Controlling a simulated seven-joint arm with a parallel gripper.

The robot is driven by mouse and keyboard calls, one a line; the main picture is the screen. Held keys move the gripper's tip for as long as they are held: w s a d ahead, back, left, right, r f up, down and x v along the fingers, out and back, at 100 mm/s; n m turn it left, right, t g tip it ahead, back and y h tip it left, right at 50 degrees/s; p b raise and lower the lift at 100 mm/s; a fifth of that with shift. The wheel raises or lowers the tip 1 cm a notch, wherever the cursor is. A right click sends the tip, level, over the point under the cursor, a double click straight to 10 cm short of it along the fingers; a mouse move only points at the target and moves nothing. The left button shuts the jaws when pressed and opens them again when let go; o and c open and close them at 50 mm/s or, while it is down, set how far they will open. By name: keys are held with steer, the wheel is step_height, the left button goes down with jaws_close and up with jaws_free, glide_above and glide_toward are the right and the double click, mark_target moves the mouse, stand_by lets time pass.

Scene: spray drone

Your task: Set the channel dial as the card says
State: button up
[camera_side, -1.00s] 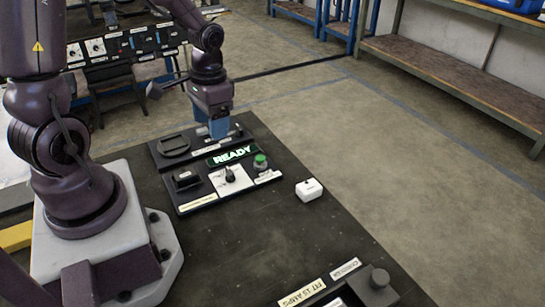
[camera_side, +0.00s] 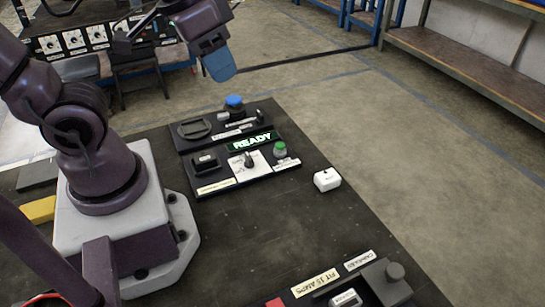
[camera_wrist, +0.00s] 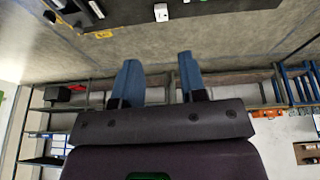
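A dark dial knob (camera_side: 248,160) stands on a white plate in the middle of the black panel (camera_side: 219,175) in the side view. Its exact setting is too small to read. My gripper (camera_side: 220,66) is raised above and behind the panel, away from the dial. In the wrist view my gripper (camera_wrist: 158,60) has its two blue fingers spread wide with nothing between them.
A lit green READY display (camera_side: 253,141) sits behind the dial, a green button (camera_side: 280,150) to its right and a blue knob (camera_side: 234,102) at the back. A white box (camera_side: 327,180) lies right of the panel. A black block with a knob (camera_side: 394,271) stands in front. The middle tabletop is clear.

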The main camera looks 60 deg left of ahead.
steer(key=w+a+f+n+g, duration=0.2)
steer(key=w+f+n+g, duration=0.15)
steer(key=f, duration=0.45)
steer(key=n, duration=1.4)
glide_toward(249, 156)
step_height(249, 156, down, 10)
steer(key=shift+w+d+r, duration=0.1)
steer(key=shift+w, duration=0.05)
jaws_close()
